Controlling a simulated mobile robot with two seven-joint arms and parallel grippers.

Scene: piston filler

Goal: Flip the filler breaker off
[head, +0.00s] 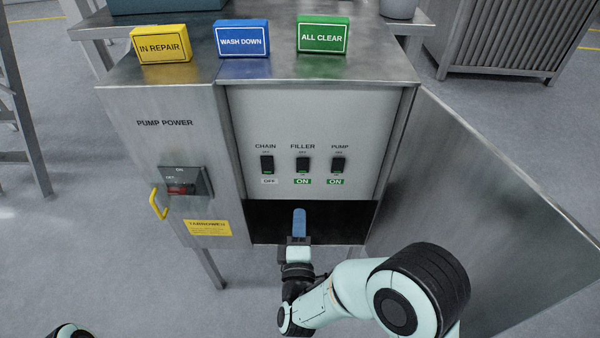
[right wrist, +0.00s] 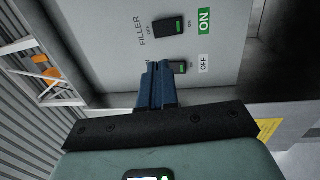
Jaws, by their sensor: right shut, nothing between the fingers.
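The filler breaker (head: 302,164) is the middle of three black switches on the grey panel, with a green ON tag below it. It also shows in the right wrist view (right wrist: 170,26), beside its green ON tag. My right gripper (head: 299,212) is shut and empty, its blue fingers pointing at the panel from below the filler breaker. In the right wrist view its fingertips (right wrist: 155,66) look apart from the filler breaker and partly cover the chain breaker area; the gap to the panel is unclear. My left gripper is out of view.
The chain breaker (head: 267,164), tagged OFF, and the pump breaker (head: 338,164), tagged ON, flank the filler breaker. The open cabinet door (head: 480,200) stands to the right. A pump power switch (head: 184,182) with a yellow handle (head: 158,203) is at left. Three signs, including WASH DOWN (head: 242,40), stand on top.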

